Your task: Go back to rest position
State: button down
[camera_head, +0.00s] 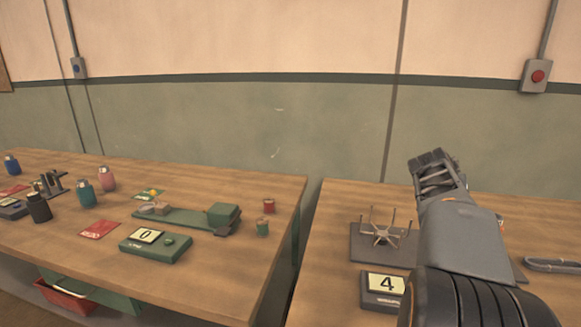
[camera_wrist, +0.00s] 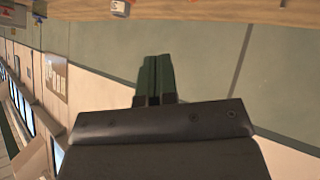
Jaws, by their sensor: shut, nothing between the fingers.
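My gripper (camera_head: 432,163) is raised above the right-hand table in the head view, pointing up and away toward the green wall. In the wrist view its two fingers (camera_wrist: 155,80) lie side by side, shut with nothing between them. The gripper touches nothing that I can see. My arm hides part of the right-hand table.
The right-hand table (camera_head: 330,270) bears a spoked metal stand (camera_head: 384,232) and a box marked 4 (camera_head: 383,288). The left table (camera_head: 225,280) holds a green device marked 0 (camera_head: 155,246), a blue-green bottle (camera_head: 85,193) and a pink bottle (camera_head: 107,178). A narrow gap separates the tables.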

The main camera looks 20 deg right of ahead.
jog(key=a+f+n+y+p, duration=0.4)
jog(key=a+f, duration=0.3)
jog(key=a, duration=0.6)
jog(key=s+a+r+n+y+p, duration=0.1)
jog(key=a+p, duration=0.3)
jog(key=a, duration=0.4)
jog(key=s+a+r+n+y+p, duration=0.2)
jog(key=s+a+n+y+p, duration=0.1)
jog(key=a, duration=0.6)
jog(key=s+a+r+n+y+p, duration=0.2)
jog(key=a+p, duration=0.4)
jog(key=a, duration=0.3)
jog(key=shift+s+r+t, duration=0.15)
jog(key=shift+s+t, duration=0.15)
jog(key=shift+s, duration=0.4)
jog(key=shift+d, duration=0.15)
